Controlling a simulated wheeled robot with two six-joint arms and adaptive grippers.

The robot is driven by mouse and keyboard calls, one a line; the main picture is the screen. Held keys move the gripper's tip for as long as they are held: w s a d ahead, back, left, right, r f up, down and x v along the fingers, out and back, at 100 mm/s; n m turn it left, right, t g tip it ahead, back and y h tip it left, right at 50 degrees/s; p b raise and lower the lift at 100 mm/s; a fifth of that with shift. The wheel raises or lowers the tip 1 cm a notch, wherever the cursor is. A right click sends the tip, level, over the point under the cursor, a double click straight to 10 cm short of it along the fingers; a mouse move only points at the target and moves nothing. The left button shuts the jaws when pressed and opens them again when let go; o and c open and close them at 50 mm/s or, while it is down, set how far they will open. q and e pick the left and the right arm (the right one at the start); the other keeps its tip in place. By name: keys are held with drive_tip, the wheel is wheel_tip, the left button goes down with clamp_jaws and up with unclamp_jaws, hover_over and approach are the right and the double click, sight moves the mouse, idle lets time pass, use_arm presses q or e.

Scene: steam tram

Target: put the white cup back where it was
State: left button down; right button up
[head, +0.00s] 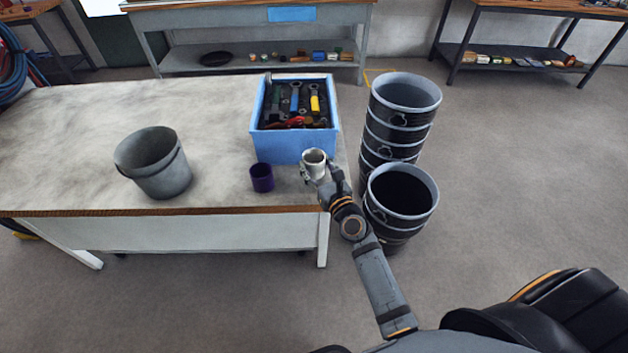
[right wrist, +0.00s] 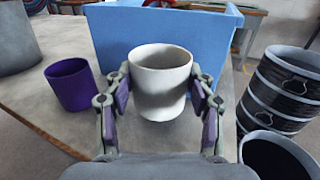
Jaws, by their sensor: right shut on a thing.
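The white cup (head: 314,158) is upright at the right end of the worktable, in front of the blue toolbox. In the right wrist view the white cup (right wrist: 160,84) sits between both fingers of my right gripper (right wrist: 160,97), which is shut on it from the sides. My right gripper (head: 315,172) also shows in the head view, reaching in from the table's front right. I cannot tell whether the cup's base touches the table. My left gripper does not show.
A purple cup (head: 262,177) stands just left of the white cup. A blue toolbox (head: 295,146) full of tools is close behind. A grey bucket (head: 155,170) stands on the worktable (head: 60,150). Stacked black buckets (head: 400,190) stand on the floor right of the table.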

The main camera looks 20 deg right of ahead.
sight(314, 175)
drive_tip(key=f+b, duration=0.4)
drive_tip(key=shift+w+a+f, duration=0.1)
drive_tip(key=shift+w+a, duration=0.2)
drive_tip(key=shift+w, duration=0.05)
drive_tip(key=shift+r, duration=0.2)
drive_tip(key=shift+s+f, duration=0.1)
drive_tip(key=o, duration=1.3)
drive_tip(key=shift+f, duration=0.1)
